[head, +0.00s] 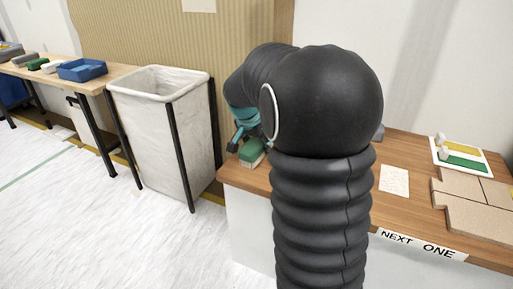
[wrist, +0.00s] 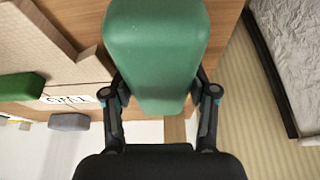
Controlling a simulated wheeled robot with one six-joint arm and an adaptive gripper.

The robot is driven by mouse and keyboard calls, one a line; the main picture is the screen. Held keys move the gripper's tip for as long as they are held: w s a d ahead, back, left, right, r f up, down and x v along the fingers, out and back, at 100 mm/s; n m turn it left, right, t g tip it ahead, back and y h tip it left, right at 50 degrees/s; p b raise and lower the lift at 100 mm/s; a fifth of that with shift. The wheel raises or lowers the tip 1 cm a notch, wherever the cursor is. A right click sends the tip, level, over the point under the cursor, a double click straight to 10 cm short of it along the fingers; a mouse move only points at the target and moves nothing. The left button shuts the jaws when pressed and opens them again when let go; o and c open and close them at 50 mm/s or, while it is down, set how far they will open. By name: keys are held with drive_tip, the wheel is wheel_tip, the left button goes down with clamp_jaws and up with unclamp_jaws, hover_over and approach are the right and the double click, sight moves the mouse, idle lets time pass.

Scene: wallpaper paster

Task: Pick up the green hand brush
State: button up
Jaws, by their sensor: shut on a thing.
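The green hand brush (wrist: 156,50) fills the upper middle of the wrist view, its smooth green top between the two fingers of my gripper (wrist: 160,92). The fingers are shut on its sides. In the head view the brush (head: 252,152) shows small, with a pale underside, at the left end of the wooden table. My gripper (head: 238,136) is partly seen there, left of my large black arm, which hides most of it. Whether the brush touches the table top is hard to tell.
The wooden table (head: 400,152) carries a white tray (head: 484,158) with a green pad, a pale card (head: 394,180) and brown boards (head: 470,210). A lined bin (head: 160,130) stands left of it. A farther bench holds a blue tray (head: 82,70).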

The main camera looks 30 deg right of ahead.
drive_tip(key=shift+r, duration=0.55)
drive_tip(key=r, duration=0.1)
drive_tip(key=r+p, duration=0.1)
drive_tip(key=r, duration=0.1)
drive_tip(key=shift+d+r, duration=0.2)
drive_tip(key=shift+r, duration=0.1)
drive_tip(key=s+d+r+p, duration=0.1)
drive_tip(key=d+r, duration=0.2)
drive_tip(key=d, duration=0.2)
drive_tip(key=s+d+r, duration=0.2)
drive_tip(key=d+r, duration=0.1)
drive_tip(key=d, duration=0.2)
drive_tip(key=shift+s+d+r+p, duration=0.15)
drive_tip(key=shift+s+d+p, duration=0.1)
drive_tip(key=shift+d+p, duration=0.15)
